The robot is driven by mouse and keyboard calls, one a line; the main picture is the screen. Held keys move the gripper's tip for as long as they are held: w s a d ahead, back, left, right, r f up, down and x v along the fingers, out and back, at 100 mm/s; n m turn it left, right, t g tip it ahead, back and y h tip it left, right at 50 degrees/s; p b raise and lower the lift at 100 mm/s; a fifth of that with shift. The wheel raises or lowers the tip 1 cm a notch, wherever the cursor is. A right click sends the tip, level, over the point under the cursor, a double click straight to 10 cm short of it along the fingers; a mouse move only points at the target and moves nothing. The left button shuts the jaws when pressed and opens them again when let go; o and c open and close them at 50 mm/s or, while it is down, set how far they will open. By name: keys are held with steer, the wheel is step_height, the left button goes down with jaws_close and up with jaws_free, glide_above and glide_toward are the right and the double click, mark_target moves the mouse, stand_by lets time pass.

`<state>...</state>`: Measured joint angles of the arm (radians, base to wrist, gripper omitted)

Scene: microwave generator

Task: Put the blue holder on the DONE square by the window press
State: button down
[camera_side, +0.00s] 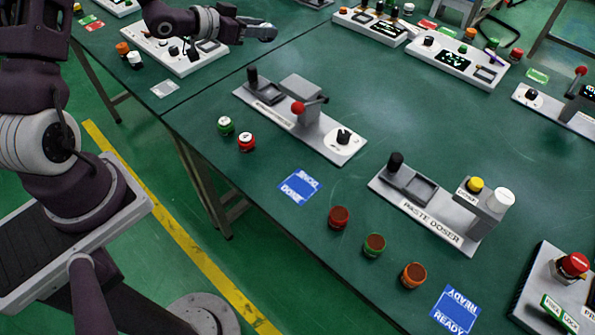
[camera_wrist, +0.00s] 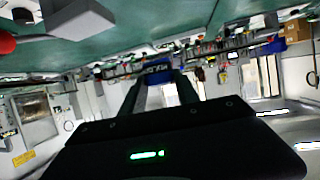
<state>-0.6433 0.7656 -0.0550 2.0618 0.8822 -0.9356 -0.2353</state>
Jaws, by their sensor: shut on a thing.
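My gripper (camera_side: 262,33) is at the top of the side view, held level above the far part of the table. In the wrist view its two long fingers (camera_wrist: 160,78) close on a small dark blue thing, the blue holder (camera_wrist: 158,68). The holder is hardly visible in the side view. The blue DONE square (camera_side: 300,187) lies bare on the table, in front of the window press (camera_side: 320,125). The press has a red-ball lever and a dark knob. My gripper is beyond the press, apart from the square.
A green-sided jar (camera_side: 225,125) and a red jar (camera_side: 246,141) stand left of the square. Several cups, including a red one (camera_side: 339,217), stand before the paste doser (camera_side: 430,205). A blue READY square (camera_side: 455,310) is at lower right. More stations line the back.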

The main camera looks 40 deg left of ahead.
steer(key=r, duration=0.2)
steer(key=d+r, duration=0.1)
steer(key=r, duration=0.1)
steer(key=shift+s, duration=0.15)
steer(key=s+d+f+m+g+h, duration=0.2)
steer(key=s+d+m+h, duration=0.3)
steer(key=d, duration=0.8)
step_height(320, 180, up, 2)
steer(key=m+g+h, duration=0.3)
steer(key=m+h, duration=0.1)
glide_above(294, 185)
step_height(294, 185, down, 22)
steer(key=shift+s+f, duration=0.1)
steer(key=shift+f, duration=0.1)
steer(key=c, duration=0.9)
jaws_free()
steer(key=shift+f, duration=0.15)
